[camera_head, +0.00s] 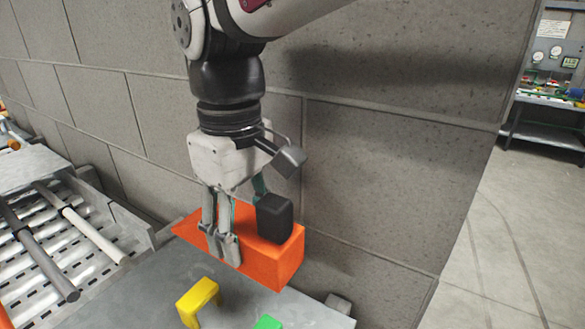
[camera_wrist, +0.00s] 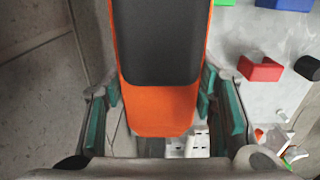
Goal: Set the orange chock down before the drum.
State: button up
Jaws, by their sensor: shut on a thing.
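The orange chock (camera_head: 272,262) is a wedge with a dark block (camera_head: 275,218) on its upper side. My gripper (camera_head: 238,225) points down and is shut on the chock, with fingers along its sides. In the wrist view the chock (camera_wrist: 160,112) runs up the middle between the teal finger pads, its dark block nearest the camera. The chock is by the wall side of the grey bench top; I cannot tell whether it touches the bench. No drum can be made out for certain; a grey roller (camera_head: 38,255) lies on the conveyor at the left.
A grey stone wall (camera_head: 380,170) stands close behind the chock. On the bench top (camera_head: 150,300) are a yellow arch (camera_head: 197,300) and a green piece (camera_head: 267,322). A red block (camera_wrist: 260,68) and a blue block (camera_wrist: 285,4) show in the wrist view. Open floor (camera_head: 500,250) lies right.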

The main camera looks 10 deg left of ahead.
notch_tip(320, 180, down, 9)
jog(key=shift+f, duration=0.1)
dwell(0.4)
jog(key=shift+f, duration=0.15)
jog(key=o, duration=1.5)
